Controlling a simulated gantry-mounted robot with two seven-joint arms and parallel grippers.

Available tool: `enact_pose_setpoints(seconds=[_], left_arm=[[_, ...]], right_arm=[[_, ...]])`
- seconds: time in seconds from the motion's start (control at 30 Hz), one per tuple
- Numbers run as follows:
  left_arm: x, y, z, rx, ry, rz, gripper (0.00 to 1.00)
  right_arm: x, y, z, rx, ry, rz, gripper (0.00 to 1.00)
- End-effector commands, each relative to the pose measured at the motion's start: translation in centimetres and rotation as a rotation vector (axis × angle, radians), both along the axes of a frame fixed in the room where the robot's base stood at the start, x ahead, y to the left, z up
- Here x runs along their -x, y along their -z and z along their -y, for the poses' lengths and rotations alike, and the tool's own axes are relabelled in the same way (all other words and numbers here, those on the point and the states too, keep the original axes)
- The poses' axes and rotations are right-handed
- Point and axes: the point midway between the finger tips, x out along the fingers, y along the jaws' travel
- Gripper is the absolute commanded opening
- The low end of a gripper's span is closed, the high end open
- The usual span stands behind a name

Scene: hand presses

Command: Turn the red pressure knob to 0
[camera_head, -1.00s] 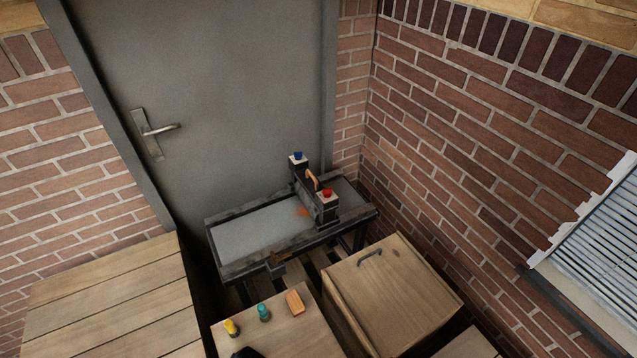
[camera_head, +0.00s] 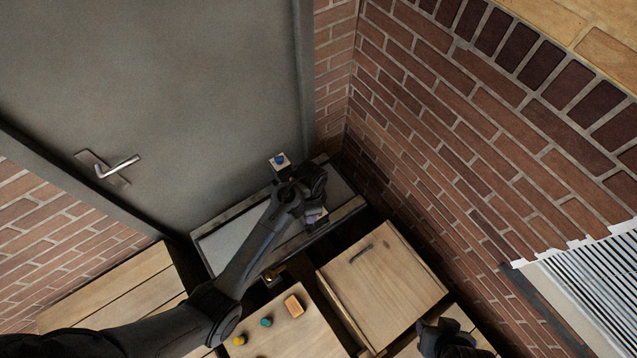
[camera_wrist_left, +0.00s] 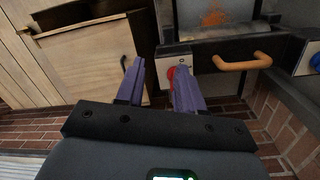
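The red knob (camera_wrist_left: 172,75) shows in the left wrist view on a light plate at one end of the press head, partly behind one finger. My left gripper (camera_wrist_left: 156,68) is open, with a wide gap between its purple fingers. The knob lies by the right-hand finger, and I cannot tell if they touch. In the head view my left arm reaches over the press (camera_head: 232,238), and my left gripper (camera_head: 314,217) hides the red knob. The knob's setting is not readable. A dark part at the bottom right seems to be my right gripper (camera_head: 440,338); its fingers are unclear.
A blue knob (camera_head: 280,159) tops the press's far end; it also shows in the left wrist view (camera_wrist_left: 315,63). An orange handle (camera_wrist_left: 243,62) lies between the knobs. A wooden cabinet (camera_head: 380,290) and a table with small stamps (camera_head: 265,322) stand in front. Brick walls and a grey door close in behind.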

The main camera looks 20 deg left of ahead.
Motion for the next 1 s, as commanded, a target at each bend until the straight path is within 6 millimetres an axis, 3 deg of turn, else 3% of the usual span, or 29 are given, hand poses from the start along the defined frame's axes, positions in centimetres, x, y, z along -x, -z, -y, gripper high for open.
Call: enact_pose_setpoints(seconds=[0.03, 0.2, 0.33, 0.47, 1.0], left_arm=[[-0.9, -2.0, 0.2, 0.003, 0.001, 0.018, 0.37], [-3.3, -5.9, 0.6, 0.009, 0.003, 0.067, 0.37], [-4.3, -7.0, 0.6, 0.009, 0.002, 0.088, 0.37], [-4.4, -6.0, 0.5, 0.008, 0.002, 0.089, 0.37], [-4.5, 1.9, 0.5, 0.008, 0.003, 0.091, 0.37]], right_arm=[[0.1, -1.1, 0.0, 0.0, 0.0, -0.002, 0.43], [0.4, -2.4, 0.1, 0.004, -0.001, -0.01, 0.43], [0.3, -2.9, 0.2, 0.005, -0.001, -0.008, 0.43], [0.2, -3.0, 0.2, 0.005, -0.002, -0.005, 0.43], [0.1, -2.8, 0.1, 0.003, 0.0, -0.004, 0.43]])
